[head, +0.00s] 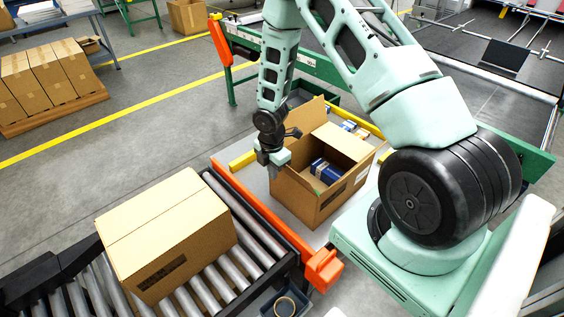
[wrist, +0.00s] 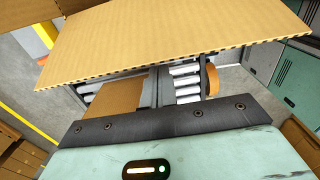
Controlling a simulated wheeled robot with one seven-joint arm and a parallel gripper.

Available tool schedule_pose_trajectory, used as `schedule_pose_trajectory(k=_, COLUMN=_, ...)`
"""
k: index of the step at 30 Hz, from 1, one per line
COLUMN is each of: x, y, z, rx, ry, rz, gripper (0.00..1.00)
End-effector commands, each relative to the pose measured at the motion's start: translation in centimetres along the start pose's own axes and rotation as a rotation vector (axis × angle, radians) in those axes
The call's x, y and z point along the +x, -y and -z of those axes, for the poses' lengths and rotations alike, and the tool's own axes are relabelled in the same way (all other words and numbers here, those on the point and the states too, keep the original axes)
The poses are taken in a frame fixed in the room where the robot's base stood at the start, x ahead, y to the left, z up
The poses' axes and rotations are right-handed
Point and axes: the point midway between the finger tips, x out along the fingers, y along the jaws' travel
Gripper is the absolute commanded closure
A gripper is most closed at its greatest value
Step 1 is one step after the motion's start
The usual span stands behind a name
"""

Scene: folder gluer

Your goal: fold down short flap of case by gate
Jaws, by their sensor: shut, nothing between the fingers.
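The open brown case (head: 310,200) stands on a grey table beside the orange gate (head: 255,222). One flap (head: 302,122) stands up at its far left side, and a blue box (head: 326,172) lies inside. My gripper (head: 270,159) is shut and empty at the case's upper left corner. Whether it touches the cardboard I cannot tell. In the wrist view a broad cardboard flap (wrist: 175,38) spans the top, just beyond the gripper's dark front bar; the fingertips are hidden there. Which flap this is I cannot tell.
A closed carton (head: 165,235) sits on the roller conveyor (head: 235,235) at left, across the gate. Yellow rails flank the case. A green-framed machine (head: 300,72) stands behind. Cartons on a pallet (head: 50,82) are at far left. Floor between is clear.

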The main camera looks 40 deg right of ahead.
Motion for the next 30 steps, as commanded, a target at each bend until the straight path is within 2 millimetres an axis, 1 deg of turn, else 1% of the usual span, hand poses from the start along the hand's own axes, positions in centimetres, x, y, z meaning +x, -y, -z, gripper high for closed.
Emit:
schedule_pose_trajectory(k=18, x=-0.1, y=0.0, z=-6.7, rx=0.003, ry=0.000, rz=0.000, gripper=1.00)
schedule_pose_trajectory(k=22, x=-0.1, y=0.0, z=-7.3, rx=0.002, ry=0.000, rz=0.000, gripper=1.00)
schedule_pose_trajectory(k=30, x=0.0, y=0.0, z=-7.4, rx=0.000, ry=0.000, rz=0.000, gripper=1.00)
